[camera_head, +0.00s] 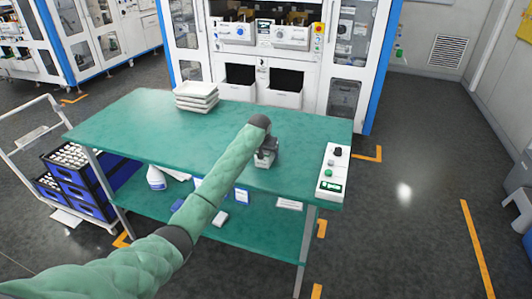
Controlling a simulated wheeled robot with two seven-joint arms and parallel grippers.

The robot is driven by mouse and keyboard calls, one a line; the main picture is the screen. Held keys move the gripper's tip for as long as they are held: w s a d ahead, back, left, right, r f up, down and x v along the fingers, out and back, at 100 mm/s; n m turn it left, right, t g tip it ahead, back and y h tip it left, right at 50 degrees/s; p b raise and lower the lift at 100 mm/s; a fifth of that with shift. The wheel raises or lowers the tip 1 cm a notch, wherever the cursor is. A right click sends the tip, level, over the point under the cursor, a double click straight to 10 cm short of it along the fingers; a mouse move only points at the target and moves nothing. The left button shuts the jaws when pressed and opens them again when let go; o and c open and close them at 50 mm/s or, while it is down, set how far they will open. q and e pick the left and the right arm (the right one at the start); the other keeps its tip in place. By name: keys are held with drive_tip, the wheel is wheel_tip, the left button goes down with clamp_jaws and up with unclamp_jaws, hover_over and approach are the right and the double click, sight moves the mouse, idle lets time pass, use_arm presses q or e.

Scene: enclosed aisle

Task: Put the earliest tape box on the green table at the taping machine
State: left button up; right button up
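The green table (150,130) stands in front of me. A stack of several white trays (197,97) sits near its back edge, left of the middle; these may be tape boxes, but I cannot tell which is the earliest. My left arm reaches over the table from the lower left. My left gripper (265,158) points down at the table, right of the middle and apart from the stack. It is small and dark, and I cannot tell whether its fingers are open or hold anything. My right gripper is out of view.
A white control panel (333,172) lies at the table's right end. A large white machine (345,70) with blue edges stands behind the table. A trolley with blue crates (80,175) is at the left. The floor at the right (400,220) is clear.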

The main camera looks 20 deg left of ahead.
use_arm(q)
drive_tip(key=shift+r, duration=0.1)
drive_tip(key=shift+r, duration=0.25)
drive_tip(key=b+v, duration=0.2)
drive_tip(key=v, duration=0.3)
drive_tip(key=shift+s+r+b, duration=0.25)
drive_tip(key=shift+r+b, duration=0.05)
drive_tip(key=b+v, duration=0.1)
drive_tip(key=v, duration=0.4)
drive_tip(key=shift+s+r, duration=0.2)
drive_tip(key=shift+r, duration=0.2)
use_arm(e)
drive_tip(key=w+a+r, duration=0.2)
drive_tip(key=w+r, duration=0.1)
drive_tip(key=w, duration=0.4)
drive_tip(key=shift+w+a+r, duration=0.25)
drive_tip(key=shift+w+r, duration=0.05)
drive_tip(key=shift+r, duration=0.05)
use_arm(q)
drive_tip(key=shift+f, duration=0.1)
